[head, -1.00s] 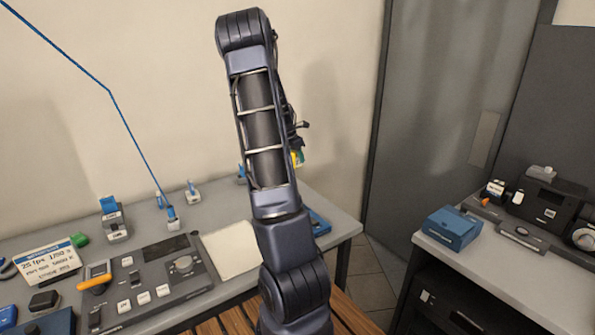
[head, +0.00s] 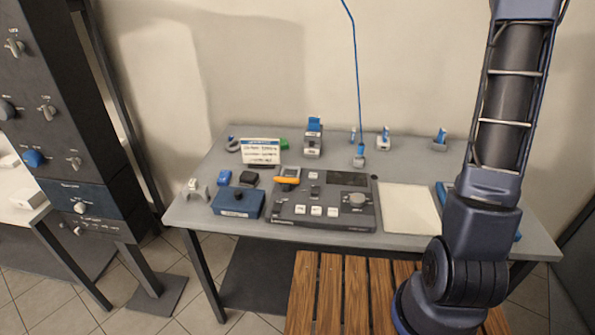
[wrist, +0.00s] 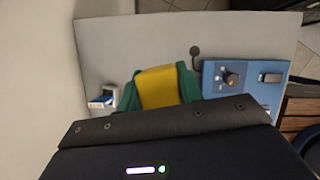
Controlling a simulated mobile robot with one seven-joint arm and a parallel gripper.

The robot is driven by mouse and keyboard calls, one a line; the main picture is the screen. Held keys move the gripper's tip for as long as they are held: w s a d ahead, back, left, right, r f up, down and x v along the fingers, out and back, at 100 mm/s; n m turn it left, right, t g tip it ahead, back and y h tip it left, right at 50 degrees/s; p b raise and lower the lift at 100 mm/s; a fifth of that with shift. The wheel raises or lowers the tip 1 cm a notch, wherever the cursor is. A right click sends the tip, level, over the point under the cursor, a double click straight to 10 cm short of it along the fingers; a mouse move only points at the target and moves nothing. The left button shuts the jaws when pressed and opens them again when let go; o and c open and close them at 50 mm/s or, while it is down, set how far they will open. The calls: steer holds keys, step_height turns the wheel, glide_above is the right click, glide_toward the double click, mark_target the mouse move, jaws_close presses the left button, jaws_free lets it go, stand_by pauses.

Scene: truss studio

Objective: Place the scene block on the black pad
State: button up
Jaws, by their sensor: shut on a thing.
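A green block with a yellow band, which I take to be the scene block (wrist: 158,88), is in the wrist view just beyond the dark body of my gripper (wrist: 165,118). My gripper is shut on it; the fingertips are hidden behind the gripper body. The grey table top shows below the block. In the head view my arm rises at the right, and its end and the block are out of the picture. I cannot pick out the black pad with certainty in either view.
The grey table (head: 400,243) carries a control panel (head: 325,205), a blue box (head: 238,201), a cream sheet (head: 408,208) and several small items. A slatted wooden bench (head: 355,290) stands in front. The wrist view shows a blue panel with a knob (wrist: 250,75).

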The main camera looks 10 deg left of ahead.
steer(key=w+a+n+t, duration=0.15)
steer(key=w+a, duration=0.25)
steer(key=a, duration=0.7)
steer(key=w+a+n, duration=0.2)
steer(key=w+a, duration=0.2)
steer(key=a, duration=0.7)
steer(key=a+r+n+t+y, duration=0.15)
steer(key=a+n, duration=0.35)
steer(key=a, duration=2)
steer(key=n+y, duration=0.3)
steer(key=n, duration=0.4)
glide_above(249, 173)
steer(key=shift+t, duration=0.4)
step_height(249, 173, down, 18)
steer(key=shift+r, duration=0.25)
steer(key=shift+f, duration=0.15)
steer(key=o, duration=1)
